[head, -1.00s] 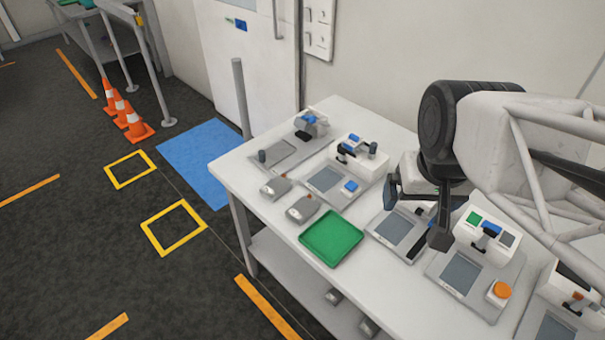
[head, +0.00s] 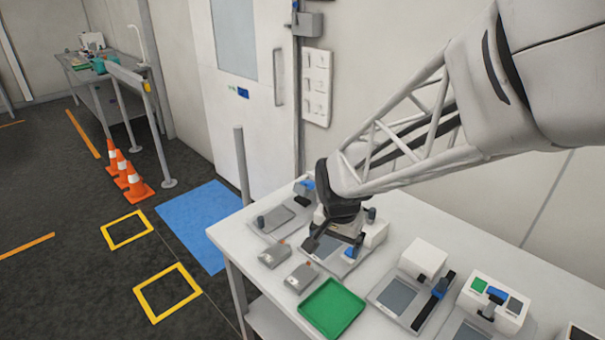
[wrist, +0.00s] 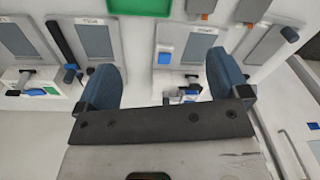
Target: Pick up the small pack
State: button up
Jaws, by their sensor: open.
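Two small grey packs with orange tips lie on the white table in the head view. One pack (head: 274,255) is farther left, the other (head: 299,278) is nearer the green tray. I cannot tell which one the task means. Parts of them show at the top edge of the wrist view, one pack (wrist: 200,8) left of the other (wrist: 251,11). My gripper (head: 334,244) is open over a device station just behind the packs, apart from both. In the wrist view its two blue fingers (wrist: 164,84) stand wide apart with nothing held between them.
The green tray (head: 331,308) lies at the table's front edge, right of the packs. Device stations with grey plates (head: 398,296) line the table (head: 232,236). The station under my gripper has a blue button (wrist: 165,58). A wall and door stand behind.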

aim_at(301, 277)
jog(key=w+a+f+m, duration=0.1)
jog(key=a+f, duration=0.1)
jog(key=f, duration=0.1)
jog(key=w+a+f, duration=0.2)
jog(key=a+f, duration=0.1)
jog(key=f, duration=0.1)
jog(key=w+a+f+m, duration=0.1)
jog(key=w+a+f, duration=0.1)
jog(key=a+f, duration=0.1)
jog(key=shift+w+f+m+g, duration=0.15)
jog(key=shift+f+m+g, duration=0.2)
jog(key=shift+f, duration=0.25)
jog(key=shift+f, duration=1.25)
jog(key=shift+f, duration=2.65)
jog(key=c, duration=1.1)
